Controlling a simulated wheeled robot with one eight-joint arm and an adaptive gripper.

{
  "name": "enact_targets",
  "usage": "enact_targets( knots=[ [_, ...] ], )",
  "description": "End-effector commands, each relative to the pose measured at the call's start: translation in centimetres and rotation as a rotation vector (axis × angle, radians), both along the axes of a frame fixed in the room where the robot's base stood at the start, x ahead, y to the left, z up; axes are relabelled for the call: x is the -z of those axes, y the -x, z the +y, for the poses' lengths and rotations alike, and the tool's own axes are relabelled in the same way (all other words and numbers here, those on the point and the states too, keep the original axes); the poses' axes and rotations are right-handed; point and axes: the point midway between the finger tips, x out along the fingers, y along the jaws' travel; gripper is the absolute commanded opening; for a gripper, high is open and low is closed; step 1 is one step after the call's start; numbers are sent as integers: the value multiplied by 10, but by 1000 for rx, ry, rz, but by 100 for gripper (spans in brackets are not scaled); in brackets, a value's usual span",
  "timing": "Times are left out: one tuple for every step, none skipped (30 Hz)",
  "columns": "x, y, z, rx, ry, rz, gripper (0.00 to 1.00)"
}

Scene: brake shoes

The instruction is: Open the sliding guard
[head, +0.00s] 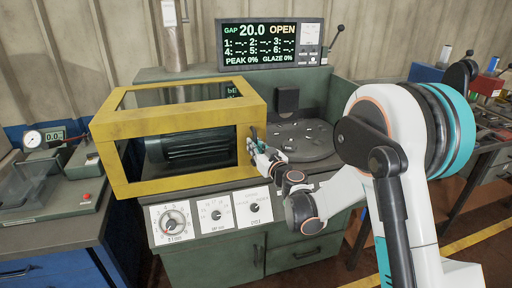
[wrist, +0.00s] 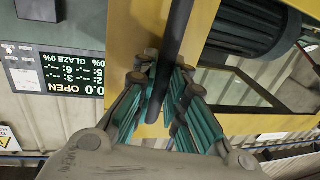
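The sliding guard (head: 180,121) is a yellow-framed box with see-through panels. It stands on the left part of the green machine, around a dark ribbed drum (head: 190,148). My gripper (head: 253,139) is at the right end of the guard's front. In the wrist view, the teal fingers of my gripper (wrist: 166,76) lie close on both sides of a dark bar handle (wrist: 178,35), beside the yellow frame (wrist: 122,30). The fingers look closed on this handle. In the head view the handle is mostly hidden by my gripper.
A round grey table (head: 305,140) lies uncovered right of the guard. A display (head: 270,43) above reads "GAP 20.0 OPEN". Dial panels (head: 215,212) sit below the guard. A bench with a gauge (head: 33,139) stands at left, another bench (head: 490,135) at right.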

Motion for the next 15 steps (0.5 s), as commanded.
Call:
enact_targets(
  knots=[
    [0,0,0,0,0,0,21],
    [0,0,0,0,0,0,28],
    [0,0,0,0,0,0,33],
    [0,0,0,0,0,0,33],
    [0,0,0,0,0,0,33],
    [0,0,0,0,0,0,33],
    [0,0,0,0,0,0,33],
    [0,0,0,0,0,0,33],
    [0,0,0,0,0,0,33],
    [0,0,0,0,0,0,33],
    [0,0,0,0,0,0,33],
    [0,0,0,0,0,0,33],
    [0,1,-1,0,0,0,33],
    [0,2,-1,0,0,0,33],
    [0,4,-3,0,0,0,33]
  ],
)
